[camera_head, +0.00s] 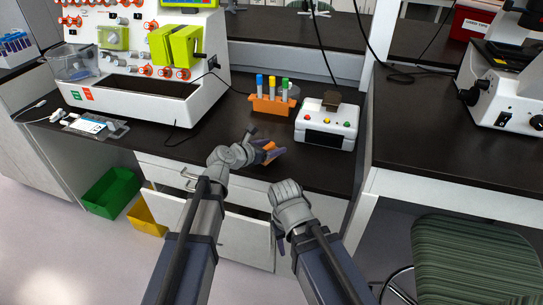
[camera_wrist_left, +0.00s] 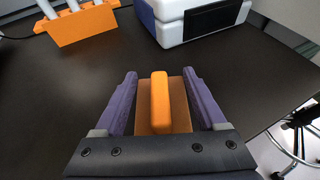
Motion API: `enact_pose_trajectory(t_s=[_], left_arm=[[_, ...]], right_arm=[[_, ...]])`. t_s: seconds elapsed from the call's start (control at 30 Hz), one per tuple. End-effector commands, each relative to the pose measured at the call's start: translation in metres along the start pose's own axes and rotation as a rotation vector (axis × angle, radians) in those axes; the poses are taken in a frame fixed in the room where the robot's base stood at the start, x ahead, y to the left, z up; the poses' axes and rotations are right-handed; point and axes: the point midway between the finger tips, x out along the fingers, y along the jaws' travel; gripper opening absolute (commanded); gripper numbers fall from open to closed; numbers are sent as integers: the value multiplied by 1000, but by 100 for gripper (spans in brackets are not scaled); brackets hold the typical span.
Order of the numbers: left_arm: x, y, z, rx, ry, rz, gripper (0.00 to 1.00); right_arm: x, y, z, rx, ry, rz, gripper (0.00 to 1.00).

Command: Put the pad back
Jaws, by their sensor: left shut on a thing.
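The pad, a brown-orange plate with a raised orange grip bar, is between the purple fingers of my left gripper (camera_head: 266,146). In the left wrist view the pad (camera_wrist_left: 160,104) lies between both fingers of the left gripper (camera_wrist_left: 161,82), which is shut on the plate's sides. In the head view only a small orange part of the pad (camera_head: 269,146) shows, over the black bench; its exact height is unclear. My right gripper (camera_head: 280,245) is low in front of the bench edge, mostly hidden behind its own wrist.
On the black bench (camera_head: 215,150), a white device (camera_head: 325,138) with coloured buttons and a dark block on top stands behind right of the left gripper. An orange tube rack (camera_head: 270,105) stands behind it. A large white processor (camera_head: 150,90) is at left. A green chair (camera_head: 475,260) is front right.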

Motion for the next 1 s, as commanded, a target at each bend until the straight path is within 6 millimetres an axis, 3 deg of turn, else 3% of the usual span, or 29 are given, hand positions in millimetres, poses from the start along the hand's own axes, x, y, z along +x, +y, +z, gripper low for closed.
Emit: enact_pose_trajectory(t_s=[0.03, 0.1, 0.57, 0.6, 0.8, 1.0], left_arm=[[5, 0, -13, 0, 0, 0, 0], [8, 0, -19, 0, 0, 0, 0], [10, 0, -23, 0, 0, 0, 0], [9, 0, -21, 0, 0, 0, 78], [9, 0, -21, 0, 0, 0, 100], [9, 0, -21, 0, 0, 0, 100]], right_arm=[[14, -1, -1, 0, 0, 0, 50], [20, -2, -1, 0, 0, 0, 50], [24, -2, -1, 0, 0, 0, 50], [22, -2, -1, 0, 0, 0, 50], [22, -2, -1, 0, 0, 0, 50], [22, -2, -1, 0, 0, 0, 50]])
